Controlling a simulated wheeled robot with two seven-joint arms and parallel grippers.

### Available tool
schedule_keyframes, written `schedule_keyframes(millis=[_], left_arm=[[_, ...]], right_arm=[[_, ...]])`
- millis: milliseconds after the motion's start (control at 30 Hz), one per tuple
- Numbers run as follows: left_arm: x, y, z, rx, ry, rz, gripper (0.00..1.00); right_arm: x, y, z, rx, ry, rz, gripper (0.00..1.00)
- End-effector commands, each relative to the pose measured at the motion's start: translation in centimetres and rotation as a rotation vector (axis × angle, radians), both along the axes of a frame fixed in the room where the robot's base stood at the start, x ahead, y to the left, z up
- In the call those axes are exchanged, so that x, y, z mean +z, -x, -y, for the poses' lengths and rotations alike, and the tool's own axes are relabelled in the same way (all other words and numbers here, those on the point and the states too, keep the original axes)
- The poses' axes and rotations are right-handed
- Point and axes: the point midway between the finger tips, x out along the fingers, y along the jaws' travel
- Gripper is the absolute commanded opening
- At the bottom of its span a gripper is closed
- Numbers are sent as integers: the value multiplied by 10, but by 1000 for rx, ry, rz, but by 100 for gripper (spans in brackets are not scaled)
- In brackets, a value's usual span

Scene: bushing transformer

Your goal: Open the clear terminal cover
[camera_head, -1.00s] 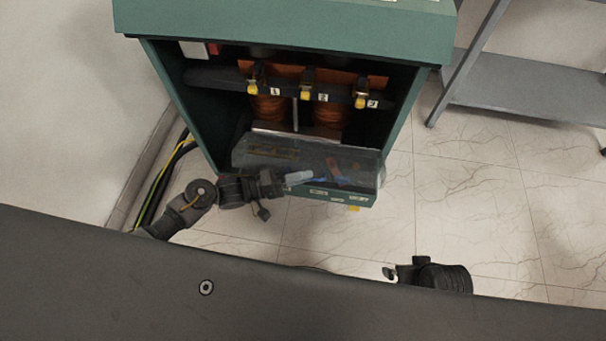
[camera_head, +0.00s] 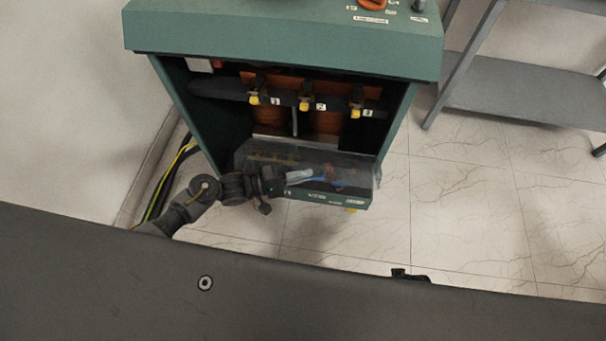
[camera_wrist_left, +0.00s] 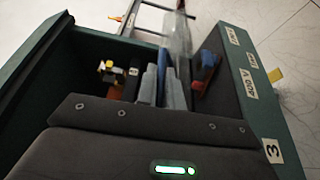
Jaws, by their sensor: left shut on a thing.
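The clear terminal cover (camera_head: 355,166) is a see-through panel over the low front terminal box of the green transformer cabinet (camera_head: 285,35). Its far edge leans back toward the coils; how far it is raised is hard to tell. My left gripper (camera_head: 301,176) reaches in from the left at the cover's front and is shut on it. The exact grip spot is unclear. In the left wrist view the fingers (camera_wrist_left: 164,82) are close together, with a clear piece (camera_wrist_left: 180,38) beyond them. Only a dark bit of my right gripper (camera_head: 408,276) shows at the bottom, its fingers hidden.
Yellow-tipped terminals (camera_head: 305,103) marked with numbers sit above copper coils. Red and blue parts (camera_head: 335,180) show through the cover. Cables (camera_head: 165,185) run along the cabinet's left side. A grey shelf (camera_head: 520,85) stands to the right. The tiled floor (camera_head: 470,220) is clear.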

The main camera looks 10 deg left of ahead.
Motion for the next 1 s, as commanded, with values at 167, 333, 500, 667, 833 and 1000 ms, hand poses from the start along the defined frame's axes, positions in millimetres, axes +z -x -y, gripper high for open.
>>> schedule_keyframes(millis=[167,333,500,667,833,1000], left_arm=[[0,-1,-1,3,-1,1,0],[0,-1,-2,4,-1,1,12],[0,-1,-1,3,-1,1,31],[0,-1,-1,2,0,1,31],[0,3,-9,2,-1,0,31],[0,15,-36,3,-3,-1,31]], right_arm=[[0,0,0,0,0,0,100],[0,0,0,0,0,0,100],[0,0,0,0,0,0,100],[0,0,0,0,0,0,100],[1,0,0,0,0,2,100],[-3,2,0,0,0,2,100]])
